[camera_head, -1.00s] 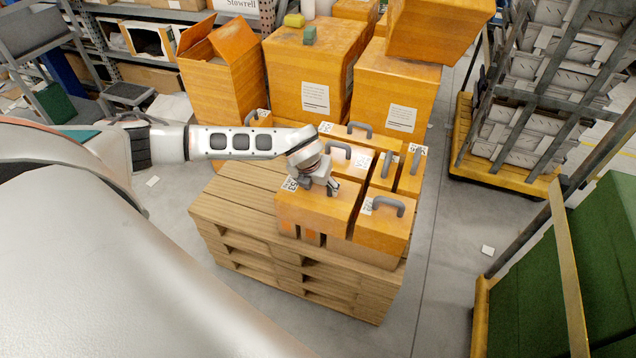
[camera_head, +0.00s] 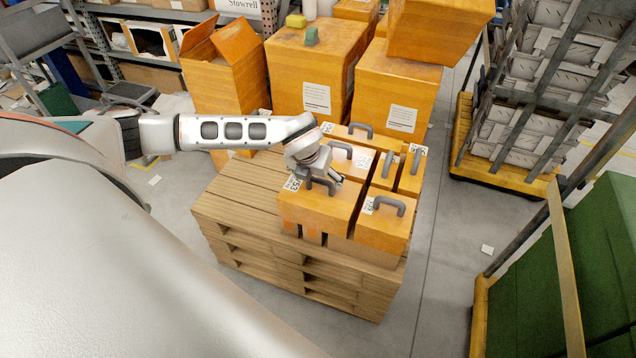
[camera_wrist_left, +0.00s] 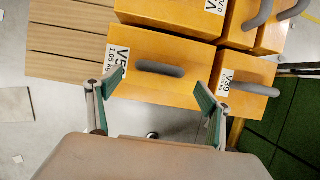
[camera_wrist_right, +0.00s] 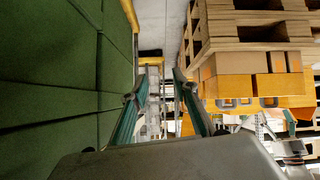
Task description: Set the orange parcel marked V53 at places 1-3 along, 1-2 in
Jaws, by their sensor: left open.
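The orange parcel marked V53 (camera_head: 312,211) sits at the front of a block of orange parcels on the wooden pallet (camera_head: 232,208). Its grey handle (camera_head: 322,185) and white label show on top. In the left wrist view its handle (camera_wrist_left: 160,68) lies ahead of the fingers, and the label reads V5 with the rest hidden by a finger. My left gripper (camera_head: 335,178) is just above and behind the handle, open and apart from it. My right gripper (camera_wrist_right: 158,92) is open and empty in the right wrist view, low beside the pallet stack.
Parcel V39 (camera_head: 378,232) stands close to the right of V53, with several more handled parcels behind. The pallet's left part is bare. Tall orange cartons (camera_head: 318,75) stand behind. A green-loaded cart (camera_head: 570,260) and a rack trolley (camera_head: 540,120) stand at the right.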

